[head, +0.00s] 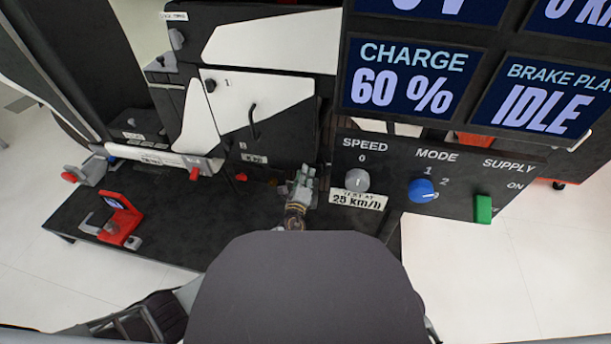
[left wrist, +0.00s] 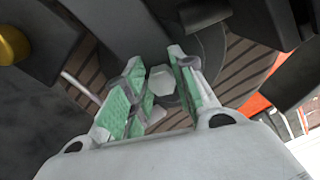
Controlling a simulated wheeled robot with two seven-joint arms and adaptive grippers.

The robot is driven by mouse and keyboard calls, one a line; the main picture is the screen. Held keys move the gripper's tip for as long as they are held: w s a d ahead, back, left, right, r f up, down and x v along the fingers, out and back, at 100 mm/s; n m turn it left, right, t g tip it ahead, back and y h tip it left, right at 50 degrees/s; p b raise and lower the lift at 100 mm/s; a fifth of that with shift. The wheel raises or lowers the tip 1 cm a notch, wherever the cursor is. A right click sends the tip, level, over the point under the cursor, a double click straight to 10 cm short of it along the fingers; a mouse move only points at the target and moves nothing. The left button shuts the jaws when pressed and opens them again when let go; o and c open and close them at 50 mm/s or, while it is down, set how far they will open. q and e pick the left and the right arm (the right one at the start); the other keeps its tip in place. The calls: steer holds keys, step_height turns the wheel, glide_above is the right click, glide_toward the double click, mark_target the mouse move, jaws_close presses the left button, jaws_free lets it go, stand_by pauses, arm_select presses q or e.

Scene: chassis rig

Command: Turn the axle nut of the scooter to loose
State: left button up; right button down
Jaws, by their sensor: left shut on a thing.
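My left gripper (head: 303,182) is low in the middle of the head view, in front of the dark rig and just left of the control panel. In the left wrist view, its two green-padded fingers (left wrist: 158,92) are shut on a pale grey hexagonal axle nut (left wrist: 161,80), which shows between the fingertips. The nut sits in front of dark parts and a brown striped surface. The scooter as a whole cannot be made out; only dark parts around the nut show. The nut is too small to tell in the head view. My right gripper is not in view.
The control panel (head: 465,176) with a grey speed knob (head: 355,180), blue mode knob (head: 422,190) and green supply switch (head: 483,209) stands close right of the gripper. Screens (head: 415,78) hang above it. A red device (head: 120,219) sits on the dark platform (head: 185,222) at left.

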arm_select(q)
steer(key=shift+f+n, duration=0.2)
steer(key=shift+n, duration=2.7)
steer(key=shift+f+n, duration=0.25)
steer(key=shift+n, duration=2.65)
steer(key=shift+f+n, duration=0.2)
steer(key=shift+n, duration=2.7)
steer(key=o, duration=1)
steer(key=shift+d, duration=0.15)
steer(key=shift+o, duration=0.2)
steer(key=shift+s+r, duration=0.1)
steer(key=shift+s, duration=0.15)
steer(key=s+a, duration=0.1)
steer(key=s, duration=0.6)
steer(key=shift+s+a, duration=0.2)
steer(key=shift+a, duration=0.2)
